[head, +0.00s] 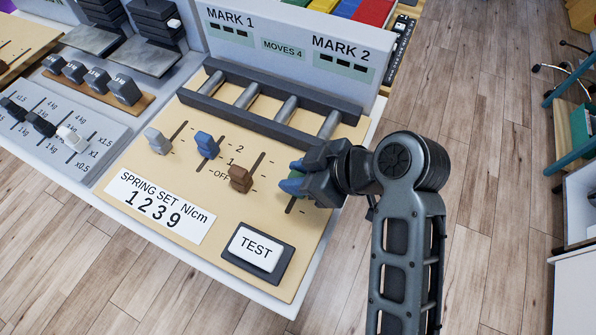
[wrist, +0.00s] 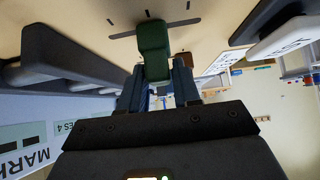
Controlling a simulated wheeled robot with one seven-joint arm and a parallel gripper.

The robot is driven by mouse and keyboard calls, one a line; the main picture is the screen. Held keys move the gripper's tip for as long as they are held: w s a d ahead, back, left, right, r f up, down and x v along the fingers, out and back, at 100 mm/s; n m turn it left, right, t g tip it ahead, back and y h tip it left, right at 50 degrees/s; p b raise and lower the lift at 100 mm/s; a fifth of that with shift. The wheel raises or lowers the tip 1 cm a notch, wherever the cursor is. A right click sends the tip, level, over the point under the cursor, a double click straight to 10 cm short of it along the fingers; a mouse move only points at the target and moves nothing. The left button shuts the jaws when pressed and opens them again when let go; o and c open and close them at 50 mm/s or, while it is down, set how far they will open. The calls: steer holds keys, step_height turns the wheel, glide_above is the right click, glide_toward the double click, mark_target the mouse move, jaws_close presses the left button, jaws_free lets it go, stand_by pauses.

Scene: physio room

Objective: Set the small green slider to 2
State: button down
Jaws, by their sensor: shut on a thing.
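The green slider (wrist: 153,50) stands on the tan panel between the blue fingertips of my gripper (wrist: 156,85) in the wrist view. In the head view my gripper (head: 294,183) covers most of it, at the rightmost slot. The fingers are shut on it. In the wrist view slot shows on both sides of the slider, so it stands part-way along its track. In the head view the slot's near end is bare below it. The scale labels 2, 1 and OFF (head: 222,175) are printed left of the brown slider. The exact mark at the green slider is hidden.
Grey (head: 158,140), blue (head: 206,144) and brown (head: 240,178) sliders stand left of my gripper. The TEST button (head: 256,248) is nearer the front edge. A display (head: 160,207) reads 1239. A dark rail frame with rollers (head: 268,105) lies behind the sliders.

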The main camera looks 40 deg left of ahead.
steer(key=w, duration=0.1)
steer(key=w+b, duration=0.1)
steer(key=w, duration=0.1)
steer(key=shift+w+a, duration=0.3)
steer(key=shift+a, duration=0.1)
steer(key=shift+w, duration=0.15)
steer(key=c, duration=1)
jaws_free()
steer(key=shift+o, duration=0.2)
steer(key=b+v, duration=0.1)
steer(key=v, duration=0.6)
steer(key=shift+d+r, duration=0.25)
steer(key=shift+r, duration=0.1)
